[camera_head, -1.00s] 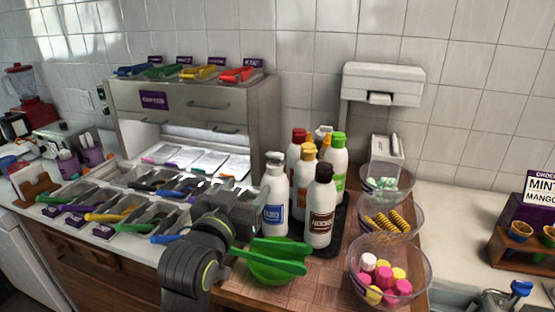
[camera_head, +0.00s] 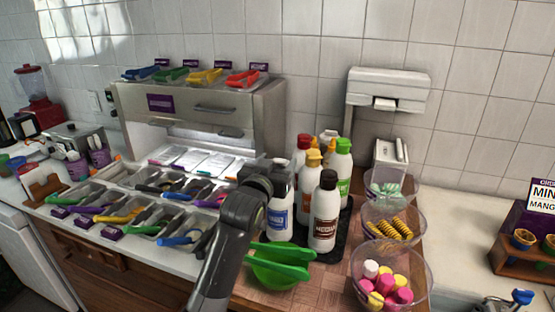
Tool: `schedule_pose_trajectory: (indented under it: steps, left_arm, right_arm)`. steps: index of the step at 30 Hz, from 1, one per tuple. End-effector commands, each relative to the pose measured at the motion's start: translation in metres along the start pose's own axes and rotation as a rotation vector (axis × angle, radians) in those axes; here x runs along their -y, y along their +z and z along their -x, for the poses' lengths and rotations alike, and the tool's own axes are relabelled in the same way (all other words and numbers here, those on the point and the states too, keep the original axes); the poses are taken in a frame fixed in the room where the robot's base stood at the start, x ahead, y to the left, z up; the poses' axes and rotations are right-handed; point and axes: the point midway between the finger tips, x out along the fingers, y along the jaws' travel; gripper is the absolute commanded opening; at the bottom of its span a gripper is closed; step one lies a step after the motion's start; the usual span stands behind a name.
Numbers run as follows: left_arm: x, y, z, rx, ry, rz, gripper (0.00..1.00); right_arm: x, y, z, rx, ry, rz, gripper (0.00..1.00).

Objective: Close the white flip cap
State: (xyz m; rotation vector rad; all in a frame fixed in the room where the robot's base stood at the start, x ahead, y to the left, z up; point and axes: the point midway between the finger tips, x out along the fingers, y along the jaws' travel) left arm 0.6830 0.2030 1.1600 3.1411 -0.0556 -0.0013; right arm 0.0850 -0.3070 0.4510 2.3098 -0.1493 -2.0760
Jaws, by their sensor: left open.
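The white bottle with the blue label (camera_head: 279,217) stands upright at the left front of the bottle group. Its white flip cap is mostly hidden by my left gripper, so I cannot tell how far it is open. My left gripper (camera_head: 275,172) is open at the top of this bottle, with my arm rising from the lower middle. Whether it touches the cap is unclear. My right gripper is not in view.
A brown-capped bottle (camera_head: 323,214) stands close on the right, with red, yellow and green-capped bottles behind. A green bowl with green handles (camera_head: 275,268) is in front. Clear bowls (camera_head: 421,285) stand on the right; topping trays (camera_head: 150,222) on the left.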

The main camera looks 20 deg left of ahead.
Motion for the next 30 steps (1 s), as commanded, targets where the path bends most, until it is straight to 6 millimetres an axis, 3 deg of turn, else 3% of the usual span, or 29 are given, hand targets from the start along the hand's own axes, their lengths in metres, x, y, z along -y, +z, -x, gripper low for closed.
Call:
schedule_pose_trajectory:
  steps: [14, 24, 30]
  left_arm:
    - [0.0002, -0.0002, -0.0104, -0.001, 0.0, 0.0, 0.6]
    - [0.0002, 0.0, -0.0102, 0.0, 0.0, 0.0, 0.17]
    - [0.0002, 0.0018, -0.0098, -0.01, 0.0, 0.0, 0.15]
  right_arm:
    - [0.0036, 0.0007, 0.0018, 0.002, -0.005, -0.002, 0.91]
    - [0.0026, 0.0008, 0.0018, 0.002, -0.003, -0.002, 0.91]
    - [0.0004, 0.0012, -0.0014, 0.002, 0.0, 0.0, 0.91]
